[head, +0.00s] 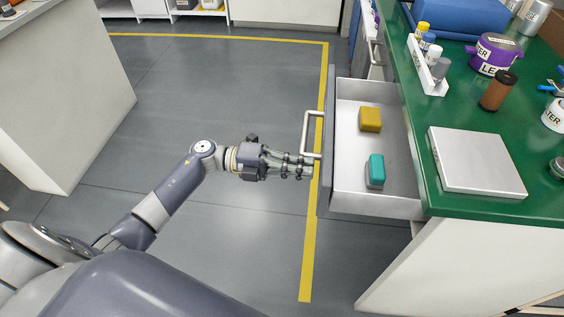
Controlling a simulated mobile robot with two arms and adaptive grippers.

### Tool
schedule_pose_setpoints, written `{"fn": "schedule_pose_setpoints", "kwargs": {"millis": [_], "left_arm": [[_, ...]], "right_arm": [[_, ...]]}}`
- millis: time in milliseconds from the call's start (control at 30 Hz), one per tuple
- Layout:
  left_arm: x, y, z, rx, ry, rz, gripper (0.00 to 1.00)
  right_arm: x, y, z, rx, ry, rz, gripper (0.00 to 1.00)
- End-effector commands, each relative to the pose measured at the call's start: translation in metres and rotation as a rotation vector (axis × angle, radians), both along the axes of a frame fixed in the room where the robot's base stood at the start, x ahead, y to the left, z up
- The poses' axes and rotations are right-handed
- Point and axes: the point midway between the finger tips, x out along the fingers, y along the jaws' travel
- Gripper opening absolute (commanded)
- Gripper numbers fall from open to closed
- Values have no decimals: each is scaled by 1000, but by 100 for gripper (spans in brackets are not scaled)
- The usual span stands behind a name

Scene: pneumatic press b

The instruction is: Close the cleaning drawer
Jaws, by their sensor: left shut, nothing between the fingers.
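The cleaning drawer (350,203) stands pulled out from under the green-topped bench at the right. It is a light metal tray with a grey front panel and a pale bar handle (308,132). A yellow block (370,119) and a teal-and-grey block (376,170) lie inside it. My left gripper (312,168) reaches in from the left, its fingers shut and empty. Its fingertips are at the drawer front, close to the lower end of the handle; I cannot tell whether they touch. My right gripper is out of view.
The green bench top (415,160) carries a flat silver plate (476,161), a white rack of small bottles (428,68), a brown bottle (497,92) and a purple container (495,54). A white cabinet (65,95) stands at the left. The grey floor between is clear.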

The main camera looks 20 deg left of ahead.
Motion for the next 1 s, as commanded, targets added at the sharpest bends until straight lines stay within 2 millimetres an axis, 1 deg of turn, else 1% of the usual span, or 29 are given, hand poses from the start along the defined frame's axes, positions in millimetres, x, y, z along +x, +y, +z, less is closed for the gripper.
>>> {"fn": "schedule_pose_setpoints", "kwargs": {"millis": [33, 133, 533, 667, 767, 867, 967, 1000], "left_arm": [[1, -5, 0, -1, 0, -1, 0], [3, -10, 0, -1, 1, -1, 0], [4, -12, 0, 0, 1, 0, 0], [5, -17, 0, 0, 0, 0, 0], [7, -26, 1, -1, 0, -2, 0], [11, -42, 1, -1, 0, -3, 0], [17, -62, 2, -2, -1, -2, 0], [20, -72, 2, -3, -1, -3, 0]], "right_arm": [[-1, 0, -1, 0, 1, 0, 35], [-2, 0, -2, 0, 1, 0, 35], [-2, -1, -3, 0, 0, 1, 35], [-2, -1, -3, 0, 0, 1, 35], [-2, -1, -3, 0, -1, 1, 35], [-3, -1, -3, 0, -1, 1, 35], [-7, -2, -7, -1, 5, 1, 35], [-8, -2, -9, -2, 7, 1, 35]]}}
